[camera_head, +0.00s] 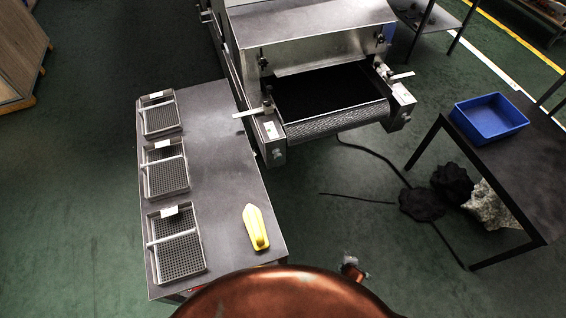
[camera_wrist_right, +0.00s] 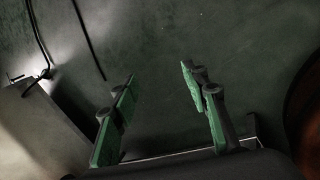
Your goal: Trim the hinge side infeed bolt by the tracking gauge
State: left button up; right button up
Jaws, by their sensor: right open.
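The tunnel dryer (camera_head: 305,40) stands at the top middle of the head view, its dark mesh infeed belt (camera_head: 325,92) facing me. A metal end block (camera_head: 271,135) with a small bolt-like fitting and a pale strip sits left of the belt; a similar block (camera_head: 401,105) sits at its right. I cannot tell which is the hinge side. Bolt details and gauge marks are too small to read. My right gripper (camera_wrist_right: 158,75) is open and empty, its green-padded fingers over dark floor in the right wrist view. My left gripper is not in view.
A grey table (camera_head: 215,180) at left carries three mesh trays (camera_head: 177,255) and a yellow tool-like object (camera_head: 256,228). A dark table (camera_head: 530,150) at right holds a blue bin (camera_head: 489,118). Dark lumps (camera_head: 422,203) and cables lie on the floor between.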

jog(key=w+a+r+n+t+b, duration=0.1)
jog(key=w+a+r+n+t, duration=0.1)
jog(key=w+a+r+n, duration=0.35)
jog(key=w+a+r+n+t+b, duration=0.1)
jog(key=w+a+r+n+t, duration=0.15)
jog(key=w+r, duration=0.6)
jog(key=n+t+y+b, duration=0.4)
jog(key=n+t+y, duration=0.3)
jog(key=n, duration=1)
send_near(279, 159)
jog(key=a+h, duration=0.1)
jog(key=shift+t, duration=0.45)
jog(key=b+x, duration=0.1)
jog(key=x, duration=0.5)
jog(key=shift+w+a+f, duration=0.1)
jog(key=shift+w+f, duration=0.05)
jog(key=shift+w, duration=0.25)
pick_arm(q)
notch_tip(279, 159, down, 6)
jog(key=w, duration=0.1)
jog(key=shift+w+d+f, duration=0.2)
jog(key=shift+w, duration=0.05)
pick_arm(e)
jog(key=shift+w+a, duration=0.15)
jog(key=shift+w, duration=0.5)
jog(key=shift+c, duration=0.4)
